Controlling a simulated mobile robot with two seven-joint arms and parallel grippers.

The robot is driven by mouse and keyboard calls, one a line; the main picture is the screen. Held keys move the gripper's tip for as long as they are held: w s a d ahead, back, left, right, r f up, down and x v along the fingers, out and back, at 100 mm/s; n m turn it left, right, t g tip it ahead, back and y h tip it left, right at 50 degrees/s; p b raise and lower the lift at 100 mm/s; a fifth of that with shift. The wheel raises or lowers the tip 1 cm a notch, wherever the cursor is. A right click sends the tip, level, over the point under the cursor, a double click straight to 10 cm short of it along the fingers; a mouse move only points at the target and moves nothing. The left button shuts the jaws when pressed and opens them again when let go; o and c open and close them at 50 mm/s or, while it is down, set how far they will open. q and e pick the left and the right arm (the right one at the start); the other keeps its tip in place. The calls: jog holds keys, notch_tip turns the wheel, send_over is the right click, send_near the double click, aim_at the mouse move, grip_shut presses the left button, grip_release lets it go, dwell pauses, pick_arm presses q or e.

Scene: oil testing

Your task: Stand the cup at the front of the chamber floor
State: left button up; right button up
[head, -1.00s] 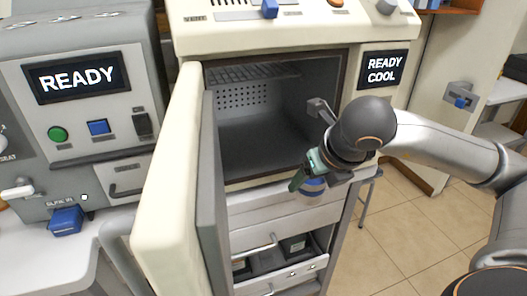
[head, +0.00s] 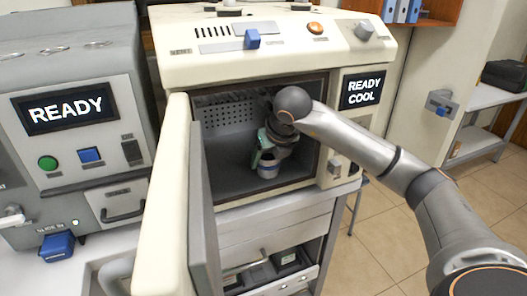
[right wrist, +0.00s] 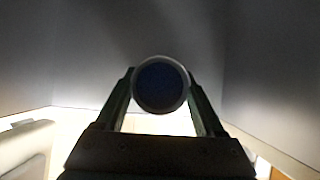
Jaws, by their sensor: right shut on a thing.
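The cup (head: 267,168) is white with a blue band and is upright near the front of the chamber floor (head: 228,180). I cannot tell whether its base touches the floor. My right gripper (head: 265,152) reaches into the open chamber and is shut on the cup. In the right wrist view the cup's round dark mouth (right wrist: 160,86) sits between the two fingers (right wrist: 160,108). My left gripper is not in view.
The cream chamber door (head: 172,200) stands open on the left. The chamber's right wall and front frame are close to my right arm. A display (head: 362,90) reads READY COOL. A grey machine (head: 70,130) stands at the left.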

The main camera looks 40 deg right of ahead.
jog(key=w, duration=0.3)
jog(key=shift+d, duration=0.35)
jog(key=shift+s+p, duration=0.1)
jog(key=shift+p, duration=0.3)
jog(key=shift+f, duration=0.1)
jog(key=shift+f, duration=0.15)
jog(key=o, duration=1.5)
